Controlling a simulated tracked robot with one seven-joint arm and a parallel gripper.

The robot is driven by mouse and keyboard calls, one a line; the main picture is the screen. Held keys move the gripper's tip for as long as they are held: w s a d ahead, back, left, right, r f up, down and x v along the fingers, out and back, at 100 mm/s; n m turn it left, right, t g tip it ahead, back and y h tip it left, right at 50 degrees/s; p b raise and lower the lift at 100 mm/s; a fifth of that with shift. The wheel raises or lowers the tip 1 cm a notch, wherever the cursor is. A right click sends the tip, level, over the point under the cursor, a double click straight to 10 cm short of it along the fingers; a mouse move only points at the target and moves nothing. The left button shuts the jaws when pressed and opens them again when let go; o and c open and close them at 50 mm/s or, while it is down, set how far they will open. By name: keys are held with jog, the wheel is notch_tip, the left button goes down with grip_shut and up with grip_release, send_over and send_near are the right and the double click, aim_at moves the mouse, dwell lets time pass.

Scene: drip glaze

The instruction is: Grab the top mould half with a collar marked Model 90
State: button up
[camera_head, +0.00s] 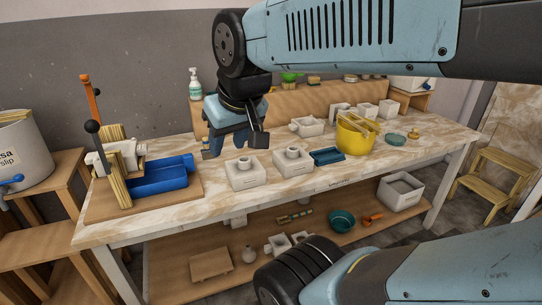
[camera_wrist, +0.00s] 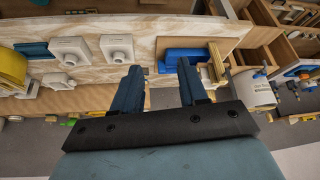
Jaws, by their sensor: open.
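Two pale square mould halves with round raised collars stand on the marbled table: the left one (camera_head: 245,174) and the right one (camera_head: 293,161). The wrist view shows the left one (camera_wrist: 117,49) nearer the fingers and the right one (camera_wrist: 70,51) farther off. No Model 90 marking is readable on either collar. Another pale mould piece (camera_head: 307,126) lies behind them; its marking cannot be read. My gripper (camera_head: 234,147) is open and empty above the table, behind and above the left mould half. Its two fingers also show in the wrist view (camera_wrist: 158,68), with nothing between them.
A blue tray (camera_head: 160,176) and a clamp-like device with an upright lever (camera_head: 94,140) stand left. A dark blue shallow tray (camera_head: 327,156) and a yellow bucket (camera_head: 355,139) stand right of the moulds. More pale blocks (camera_head: 364,110) stand at the back right. The front tabletop is mostly clear.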

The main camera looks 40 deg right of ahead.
jog(key=shift+d, duration=0.15)
jog(key=shift+o, duration=1.2)
jog(key=shift+w+d, duration=0.15)
jog(key=shift+w, duration=0.05)
jog(key=o, duration=0.5)
jog(key=w+d+f+h, duration=0.1)
jog(key=w+d, duration=0.2)
jog(key=w, duration=0.1)
jog(key=w+d+f+t+h, duration=0.1)
jog(key=w+d, duration=0.2)
jog(key=w, duration=0.1)
jog(key=w+d+f+m+h, duration=0.1)
jog(key=w+d+f, duration=0.1)
jog(key=w+d, duration=0.2)
jog(key=shift+d+f+t, duration=0.1)
jog(key=shift+t, duration=0.2)
jog(key=m+t+h, duration=0.1)
jog(key=m+t, duration=0.1)
jog(key=t, duration=0.7)
send_near(291, 148)
jog(key=x, duration=1)
jog(key=shift+w+d, duration=0.1)
jog(key=shift+d, duration=0.05)
